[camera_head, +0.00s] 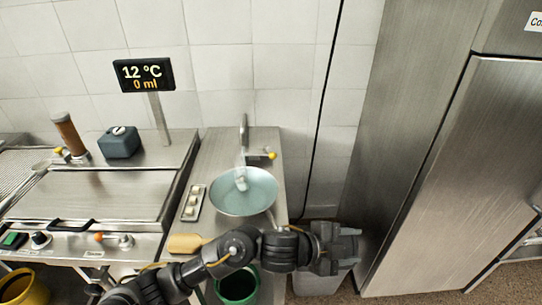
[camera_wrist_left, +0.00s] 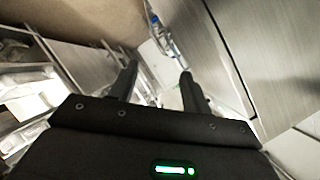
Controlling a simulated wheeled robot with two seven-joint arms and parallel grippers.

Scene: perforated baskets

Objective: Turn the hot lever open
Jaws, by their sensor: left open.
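A metal tap (camera_head: 243,132) stands behind a round pale-blue basin (camera_head: 262,192). A short lever with a yellow tip (camera_head: 272,155) sticks out to the right at the tap's foot; I cannot tell whether it is the hot one. A black display (camera_head: 144,75) on a post reads 12 °C and 0 ml. My left gripper (camera_head: 350,246) is in front and to the right of the basin, clear of the tap and lever. In the left wrist view its two fingers (camera_wrist_left: 158,84) are apart with nothing between them. My right gripper is not in view.
A griddle (camera_head: 95,192) with knobs stands left. A tray of pale pieces (camera_head: 193,203) and a tan sponge-like block (camera_head: 185,243) lie left of the basin. A green bucket (camera_head: 238,288) is below. A tall steel cabinet (camera_head: 455,180) stands right.

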